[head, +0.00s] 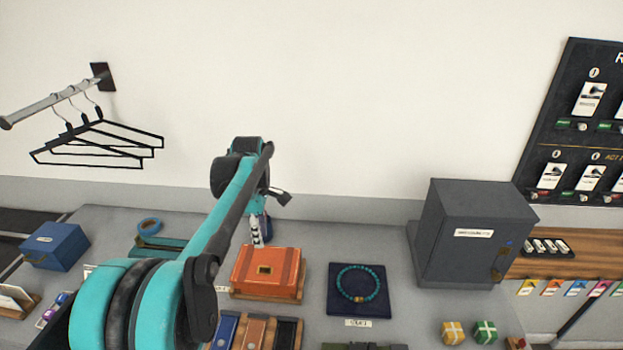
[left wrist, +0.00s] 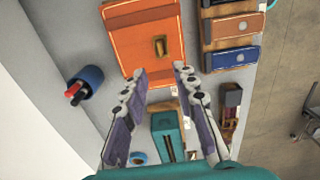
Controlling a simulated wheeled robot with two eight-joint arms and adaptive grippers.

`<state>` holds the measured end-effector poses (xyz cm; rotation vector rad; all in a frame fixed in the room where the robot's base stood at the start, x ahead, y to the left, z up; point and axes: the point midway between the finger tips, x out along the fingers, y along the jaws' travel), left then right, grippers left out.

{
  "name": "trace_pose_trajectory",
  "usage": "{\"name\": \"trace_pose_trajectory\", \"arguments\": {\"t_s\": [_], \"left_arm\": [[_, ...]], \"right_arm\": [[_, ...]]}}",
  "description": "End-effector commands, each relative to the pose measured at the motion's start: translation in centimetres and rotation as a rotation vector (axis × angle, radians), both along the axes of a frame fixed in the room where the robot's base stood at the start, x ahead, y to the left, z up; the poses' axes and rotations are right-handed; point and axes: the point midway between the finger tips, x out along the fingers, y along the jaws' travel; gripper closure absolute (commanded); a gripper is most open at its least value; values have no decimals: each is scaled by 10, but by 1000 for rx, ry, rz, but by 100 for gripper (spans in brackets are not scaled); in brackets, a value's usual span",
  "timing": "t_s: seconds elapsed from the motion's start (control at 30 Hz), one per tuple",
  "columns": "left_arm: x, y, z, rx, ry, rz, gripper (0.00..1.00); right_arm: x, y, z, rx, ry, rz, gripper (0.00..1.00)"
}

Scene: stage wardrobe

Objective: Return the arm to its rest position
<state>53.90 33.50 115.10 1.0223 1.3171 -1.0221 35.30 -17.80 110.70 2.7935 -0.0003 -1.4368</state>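My left arm (head: 225,220) comes in from the lower left in the head view and reaches out over the grey counter. My left gripper (head: 258,232) points down behind the orange box, largely hidden by my own arm. In the left wrist view the left gripper (left wrist: 162,77) has its two fingers apart with nothing between the tips. The orange box (head: 267,273) with a brass clasp stands on the counter; it also shows beyond the fingertips in the left wrist view (left wrist: 130,40). My right gripper is not in view.
A grey cabinet (head: 470,240) stands at the right of the counter. A beaded necklace (head: 358,284) lies on a dark pad right of the orange box. A blue box (head: 54,247) is at left, below hangers (head: 100,145) on a rail. A blue cup (left wrist: 86,80) holds markers.

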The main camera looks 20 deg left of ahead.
Motion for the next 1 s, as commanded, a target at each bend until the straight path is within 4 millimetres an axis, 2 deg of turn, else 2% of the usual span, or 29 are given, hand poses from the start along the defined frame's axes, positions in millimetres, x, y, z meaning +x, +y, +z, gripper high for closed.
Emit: {"name": "trace_pose_trajectory", "arguments": {"t_s": [0.13, 0.23, 0.47, 0.6, 0.8, 1.0], "left_arm": [[-3, -4, 0, 3, -9, -31, 72], [-15, -19, 0, 16, -46, -144, 72], [-71, -76, -13, 119, -206, -680, 72], [-111, -108, -35, 226, -300, -1033, 72], [-159, -141, -77, 410, -396, -1474, 72], [-182, -155, -104, 539, -433, -1713, 72]], "right_arm": [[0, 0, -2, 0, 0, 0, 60], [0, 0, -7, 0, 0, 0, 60], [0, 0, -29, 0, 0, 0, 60], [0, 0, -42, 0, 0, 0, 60], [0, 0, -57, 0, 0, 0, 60], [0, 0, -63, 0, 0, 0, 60]]}}
